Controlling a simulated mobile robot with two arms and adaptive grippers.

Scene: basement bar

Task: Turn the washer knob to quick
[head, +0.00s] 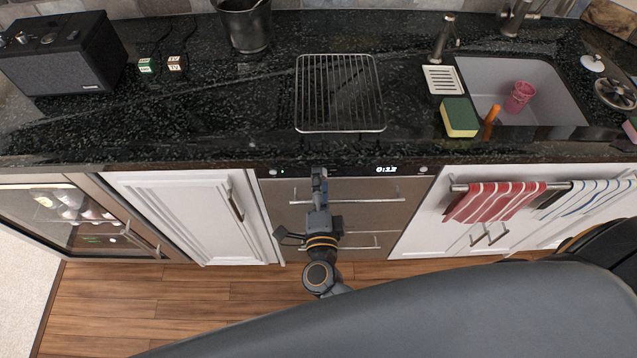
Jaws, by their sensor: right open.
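The steel-fronted appliance (382,218) stands under the counter in the middle of the head view. Its narrow top strip carries a lit display (386,170) that seems to read 0:12. A small round knob (423,169) sits at the strip's right end and another small round control (272,172) at its left end. Their labels are too small to read, so the knob's setting cannot be told. My right gripper (319,184) is open and empty in front of the appliance, between the two controls and apart from both. My left gripper is not in view.
Two horizontal handles (368,200) cross the appliance front. A wire rack (340,95) lies on the dark counter (205,110) above. Striped towels (495,201) hang on a rail to the right. A sink (555,105) is at the back right. Wooden floor (200,300) lies below.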

